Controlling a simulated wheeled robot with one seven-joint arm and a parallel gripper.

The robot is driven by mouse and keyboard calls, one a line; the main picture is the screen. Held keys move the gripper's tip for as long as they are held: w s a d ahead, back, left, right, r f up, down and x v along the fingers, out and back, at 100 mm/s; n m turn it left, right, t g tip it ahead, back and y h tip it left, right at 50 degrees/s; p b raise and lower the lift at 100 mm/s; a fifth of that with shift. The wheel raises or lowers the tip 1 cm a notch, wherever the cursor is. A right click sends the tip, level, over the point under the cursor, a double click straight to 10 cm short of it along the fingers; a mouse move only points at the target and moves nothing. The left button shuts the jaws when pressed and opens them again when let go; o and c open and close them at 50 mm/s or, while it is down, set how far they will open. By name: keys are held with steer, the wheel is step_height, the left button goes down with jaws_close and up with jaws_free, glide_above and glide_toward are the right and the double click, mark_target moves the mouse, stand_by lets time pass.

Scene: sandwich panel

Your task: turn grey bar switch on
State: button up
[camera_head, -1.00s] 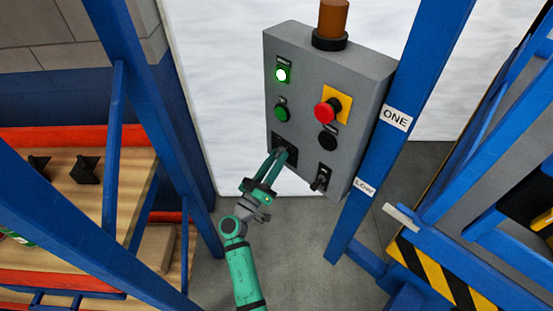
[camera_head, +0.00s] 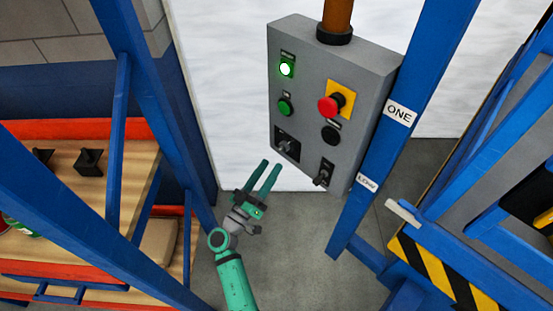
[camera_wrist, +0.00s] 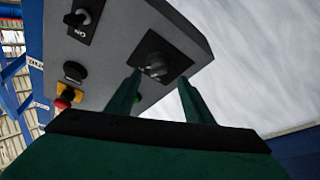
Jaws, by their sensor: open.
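The grey bar switch (camera_head: 288,146) sits on a black square plate at the lower left of the grey control box (camera_head: 310,100). In the wrist view the grey bar switch (camera_wrist: 155,65) shows ahead of the fingers, its bar at a slant; its on or off position cannot be told. My gripper (camera_head: 270,164) is open and empty, below and left of the switch, with its two green fingers apart from it. In the wrist view my gripper (camera_wrist: 160,80) has one finger overlapping the edge of the switch plate.
The box carries a lit green lamp (camera_head: 286,69), a green button (camera_head: 285,107), a red mushroom button (camera_head: 329,107), a black button (camera_head: 330,134) and a second black switch (camera_head: 323,174). A blue post (camera_head: 388,145) stands close on the right. A wooden shelf (camera_head: 70,185) is left.

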steer(key=shift+a+v, duration=0.2)
steer(key=shift+v, duration=2)
steer(key=shift+w, duration=0.2)
steer(key=shift+a, duration=0.1)
